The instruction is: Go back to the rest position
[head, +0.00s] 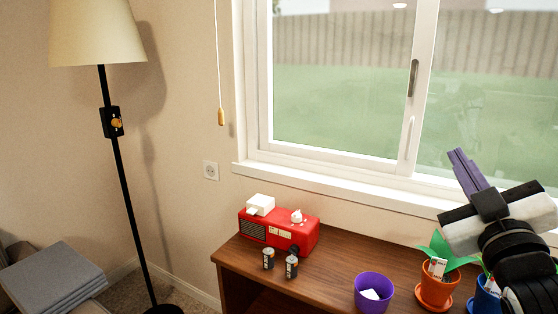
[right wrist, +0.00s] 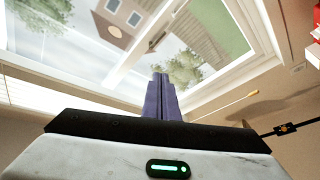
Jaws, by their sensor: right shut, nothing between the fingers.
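My right gripper (head: 457,157) is raised at the right of the head view, in front of the window and above the potted plant. Its purple fingers are together and point up and to the left, with nothing between them. In the right wrist view the shut fingers (right wrist: 159,80) stand up against the window. My left gripper is in neither view.
A wooden hutch (head: 334,272) stands under the window (head: 335,85). On it are a red radio (head: 281,235), two batteries (head: 291,266), a purple pot (head: 373,290), an orange pot (head: 435,289) and a blue pot (head: 483,301). A floor lamp (head: 122,180) stands left.

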